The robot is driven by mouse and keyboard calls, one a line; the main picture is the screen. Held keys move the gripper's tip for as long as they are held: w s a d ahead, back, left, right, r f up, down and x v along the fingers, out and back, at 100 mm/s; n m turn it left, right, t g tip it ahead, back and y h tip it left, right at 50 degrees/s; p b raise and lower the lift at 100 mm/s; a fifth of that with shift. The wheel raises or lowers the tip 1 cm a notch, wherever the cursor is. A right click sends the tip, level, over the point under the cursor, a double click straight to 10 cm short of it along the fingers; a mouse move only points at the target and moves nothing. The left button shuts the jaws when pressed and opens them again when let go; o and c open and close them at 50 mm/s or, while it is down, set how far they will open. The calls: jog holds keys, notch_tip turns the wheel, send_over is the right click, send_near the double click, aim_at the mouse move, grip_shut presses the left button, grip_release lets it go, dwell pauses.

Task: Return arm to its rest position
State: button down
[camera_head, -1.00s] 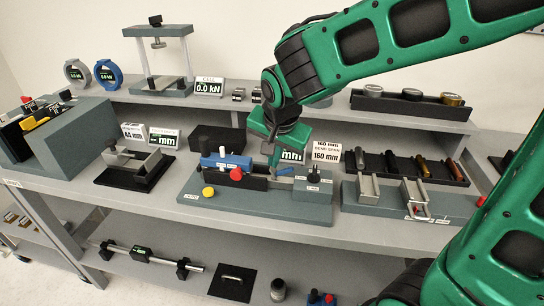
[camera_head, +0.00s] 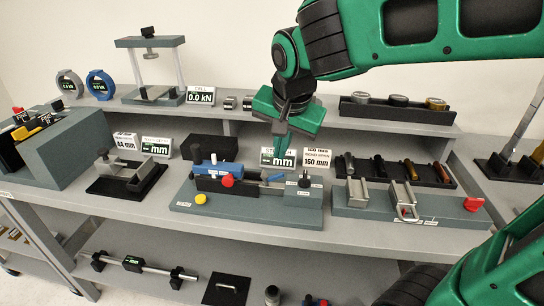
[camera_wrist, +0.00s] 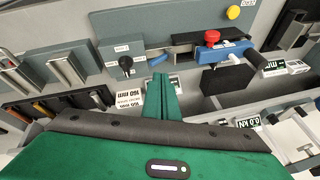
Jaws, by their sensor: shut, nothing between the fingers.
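My gripper (camera_head: 280,140) is green with a dark grey wrist. It hangs in the air over the back part of the bench, above and behind the testing fixture (camera_head: 240,206) with its blue block, red knob and yellow button. In the wrist view my gripper's fingers (camera_wrist: 162,80) are together, with nothing between them. They point toward the bench, near the fixture's back edge and the 160 mm label (camera_wrist: 128,98). My green arm reaches in from the right and covers the upper right of the head view.
A grey frame stand (camera_head: 150,68) and a kN display (camera_head: 200,96) stand on the back shelf. A dark tray of rods (camera_head: 400,170) and a grey base with metal brackets (camera_head: 385,202) lie to the right. A large grey block (camera_head: 70,145) stands left.

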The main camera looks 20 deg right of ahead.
jog(key=shift+s+r, duration=0.2)
jog(key=shift+r, duration=0.05)
jog(key=shift+d, duration=0.1)
jog(key=s+d+f+g, duration=0.25)
jog(key=s+d, duration=0.25)
jog(key=d, duration=0.3)
jog(key=s+d+f+g, duration=0.1)
jog(key=s+d+f, duration=0.2)
jog(key=s+d, duration=0.35)
jog(key=s+d+f+n+g, duration=0.1)
jog(key=s+d+f, duration=0.2)
jog(key=s+d, duration=0.3)
jog(key=s, duration=0.4)
jog(key=shift+d+f+n+y, duration=0.35)
jog(key=shift+d+n+y, duration=0.05)
